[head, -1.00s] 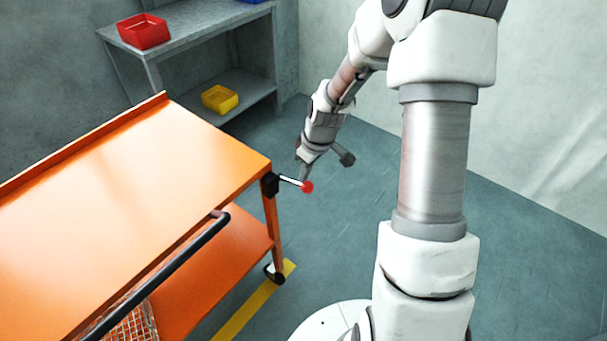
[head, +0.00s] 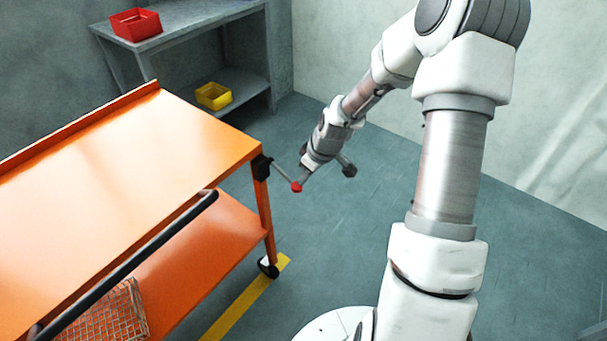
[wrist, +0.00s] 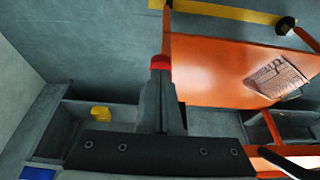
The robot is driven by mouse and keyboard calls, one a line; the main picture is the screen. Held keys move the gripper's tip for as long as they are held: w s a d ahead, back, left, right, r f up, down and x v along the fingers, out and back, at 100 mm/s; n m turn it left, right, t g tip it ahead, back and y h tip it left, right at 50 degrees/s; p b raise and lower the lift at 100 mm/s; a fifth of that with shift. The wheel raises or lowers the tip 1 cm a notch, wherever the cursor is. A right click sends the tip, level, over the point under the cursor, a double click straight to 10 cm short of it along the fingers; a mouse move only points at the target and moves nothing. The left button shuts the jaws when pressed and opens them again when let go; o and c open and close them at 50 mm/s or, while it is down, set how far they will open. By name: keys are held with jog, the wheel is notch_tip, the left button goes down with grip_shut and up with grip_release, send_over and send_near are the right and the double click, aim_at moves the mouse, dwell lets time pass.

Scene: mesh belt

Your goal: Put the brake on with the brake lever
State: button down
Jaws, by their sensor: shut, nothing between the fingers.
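The brake lever (head: 282,173) is a thin grey rod with a red knob (head: 297,187). It comes out of a black mount (head: 262,167) at the near right corner of the orange cart (head: 120,160) and slopes down to the right. My gripper (head: 302,177) is shut and empty, with its fingertips at the upper side of the knob, touching or nearly so. In the wrist view the red knob (wrist: 160,62) shows just beyond the tips of my closed fingers (wrist: 160,80). The rod is mostly hidden there.
The cart has a black push handle (head: 140,255), a lower shelf with a wire basket (head: 105,318), and a caster (head: 268,267) by a yellow floor line. A grey bench behind holds a red bin (head: 136,24) and a yellow bin (head: 213,96). Floor right of the lever is clear.

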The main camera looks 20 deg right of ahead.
notch_tip(320, 180, down, 2)
jog(key=shift+s+f+b, duration=0.1)
jog(key=shift+f+b, duration=0.1)
jog(key=shift+b, duration=0.3)
jog(key=shift+s+f, duration=0.2)
jog(key=shift+f, duration=0.05)
jog(key=shift+w+a+r+p, duration=0.1)
jog(key=shift+r+p, duration=0.3)
jog(key=shift+r, duration=0.2)
jog(key=s+d+r+p, duration=0.4)
jog(key=s+d+r, duration=0.2)
jog(key=s, duration=0.1)
jog(key=shift+s, duration=0.3)
